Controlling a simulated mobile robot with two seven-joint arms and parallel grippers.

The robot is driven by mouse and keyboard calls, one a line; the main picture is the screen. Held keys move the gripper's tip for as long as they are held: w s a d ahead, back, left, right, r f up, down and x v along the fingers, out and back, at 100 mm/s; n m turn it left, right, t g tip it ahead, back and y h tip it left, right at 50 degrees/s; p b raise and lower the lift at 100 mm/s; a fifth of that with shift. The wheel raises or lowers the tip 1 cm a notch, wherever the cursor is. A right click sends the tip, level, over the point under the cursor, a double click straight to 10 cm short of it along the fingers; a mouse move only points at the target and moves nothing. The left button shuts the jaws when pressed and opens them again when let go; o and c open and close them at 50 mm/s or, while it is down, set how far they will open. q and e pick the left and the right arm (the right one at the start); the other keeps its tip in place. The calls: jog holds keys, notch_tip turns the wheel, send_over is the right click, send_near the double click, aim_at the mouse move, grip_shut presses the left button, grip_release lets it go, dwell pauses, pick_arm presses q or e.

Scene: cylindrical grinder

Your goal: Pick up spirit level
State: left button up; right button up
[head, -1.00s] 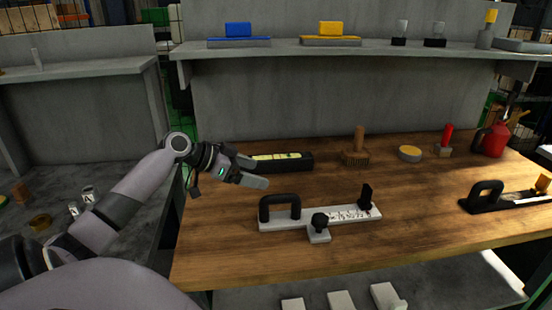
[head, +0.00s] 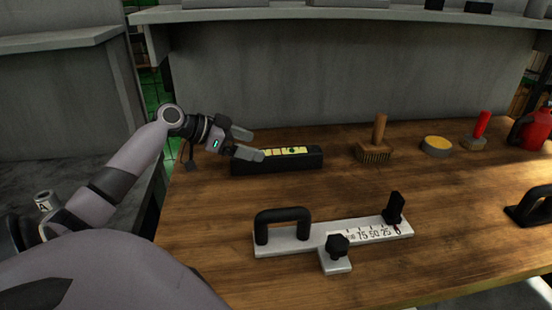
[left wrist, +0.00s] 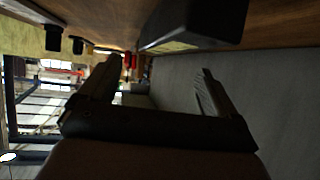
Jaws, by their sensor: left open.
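The spirit level is a long black bar with yellow-green vials on top (head: 312,160), lying on the wooden bench towards its back left. In the left wrist view it is the dark block (left wrist: 205,22) at the top, outside the space between the fingers. My left gripper (head: 252,145) is open and empty at the left part of the level. Its nearer fingertip overlaps the level's top in the head view, and the other finger is farther back. I cannot tell whether it touches. Both fingers show in the left wrist view (left wrist: 158,88). My right gripper is not in view.
A white scale bar with a black handle (head: 295,240) lies in front of the level. A brush (head: 375,150), a round yellow-topped tin (head: 437,145), a red-handled brush (head: 477,133) and a red can (head: 535,130) stand to the right. A grey panel (head: 340,75) rises behind.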

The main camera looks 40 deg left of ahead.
aim_at(278, 151)
pick_arm(q)
jog(key=shift+w+a+f, duration=0.1)
jog(key=shift+w+f, duration=0.05)
jog(key=shift+w, duration=0.15)
jog(key=shift+p+x, duration=0.5)
jog(key=shift+x, duration=2.95)
grip_shut()
jog(key=shift+a, duration=0.1)
